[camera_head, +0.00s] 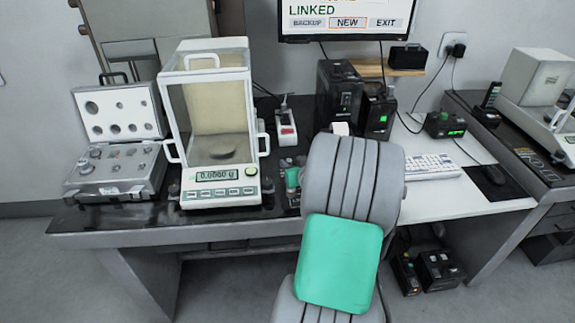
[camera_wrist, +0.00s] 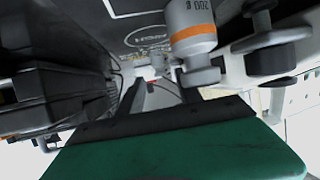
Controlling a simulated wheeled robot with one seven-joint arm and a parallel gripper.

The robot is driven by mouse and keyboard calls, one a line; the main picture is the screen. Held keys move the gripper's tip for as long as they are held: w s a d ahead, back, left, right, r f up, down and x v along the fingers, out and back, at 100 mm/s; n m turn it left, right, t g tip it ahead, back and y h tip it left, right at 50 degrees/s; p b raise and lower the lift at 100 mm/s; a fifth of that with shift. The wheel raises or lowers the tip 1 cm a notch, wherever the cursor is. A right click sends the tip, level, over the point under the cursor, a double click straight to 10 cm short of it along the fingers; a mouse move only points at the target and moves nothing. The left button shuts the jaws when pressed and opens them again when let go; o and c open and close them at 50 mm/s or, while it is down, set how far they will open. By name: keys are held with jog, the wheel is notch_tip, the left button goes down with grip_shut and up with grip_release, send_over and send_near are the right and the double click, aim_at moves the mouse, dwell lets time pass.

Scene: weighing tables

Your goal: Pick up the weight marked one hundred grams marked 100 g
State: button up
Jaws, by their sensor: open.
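In the wrist view a silver weight marked 200 g (camera_wrist: 190,28) with an orange band shows at the top, close to my gripper. My gripper (camera_wrist: 160,88) shows two dark fingers apart with no weight clearly between them. A darker knobbed weight-like piece (camera_wrist: 272,45) is at the upper right; no marking on it is readable. I cannot make out a 100 g mark on anything. In the head view an open grey weight case (camera_head: 112,190) holds several small weights with unreadable marks. My arm hides my gripper in the head view.
A glass-walled balance (camera_head: 220,172) reading zero stands right of the case. The balance and boxes crowd the middle. A dark blocky object (camera_wrist: 50,95) fills the wrist view's left side.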

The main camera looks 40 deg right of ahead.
jog(key=shift+x, duration=1.2)
jog(key=shift+c, duration=0.4)
grip_shut()
